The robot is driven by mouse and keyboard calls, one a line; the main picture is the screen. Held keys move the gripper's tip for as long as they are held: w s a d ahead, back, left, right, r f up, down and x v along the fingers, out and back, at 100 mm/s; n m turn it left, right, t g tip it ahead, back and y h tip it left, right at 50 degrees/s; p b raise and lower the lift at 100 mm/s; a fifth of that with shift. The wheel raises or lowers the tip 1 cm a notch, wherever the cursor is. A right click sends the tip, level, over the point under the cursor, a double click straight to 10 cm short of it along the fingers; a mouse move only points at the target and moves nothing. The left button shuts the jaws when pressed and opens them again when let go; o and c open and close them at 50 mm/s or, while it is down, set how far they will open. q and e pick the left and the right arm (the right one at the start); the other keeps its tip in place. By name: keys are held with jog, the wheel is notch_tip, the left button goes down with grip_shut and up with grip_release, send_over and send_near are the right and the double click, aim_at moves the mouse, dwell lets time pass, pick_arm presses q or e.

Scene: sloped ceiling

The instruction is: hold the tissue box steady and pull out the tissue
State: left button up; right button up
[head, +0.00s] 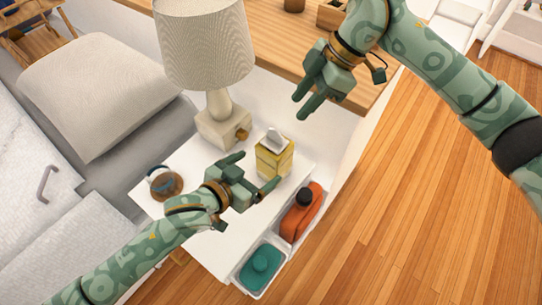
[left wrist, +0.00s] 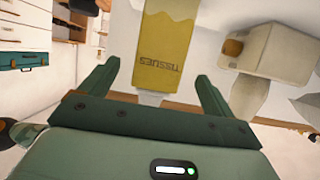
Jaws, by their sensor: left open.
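The yellow tissue box (head: 275,162) stands upright on the white nightstand, with a white tissue (head: 275,140) sticking up from its top. My left gripper (head: 259,169) is open at the near side of the box. In the left wrist view the tissue box (left wrist: 165,50), with its TISSUES lettering upside down, lies ahead between the two spread fingers (left wrist: 158,80), apart from both. My right gripper (head: 301,107) hangs above and to the right of the tissue, apart from it. Its fingers are seen at a slant, so their opening is unclear.
A lamp (head: 204,45) stands behind the box on the nightstand (head: 185,165). A round brown object (head: 165,183) sits at the left. A side tray holds an orange bottle (head: 301,215) and a teal container (head: 260,268). A bed with a pillow (head: 100,85) is on the left.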

pick_arm(q)
jog(key=x, duration=0.8)
jog(key=shift+w+d, duration=0.1)
jog(key=shift+w, duration=0.05)
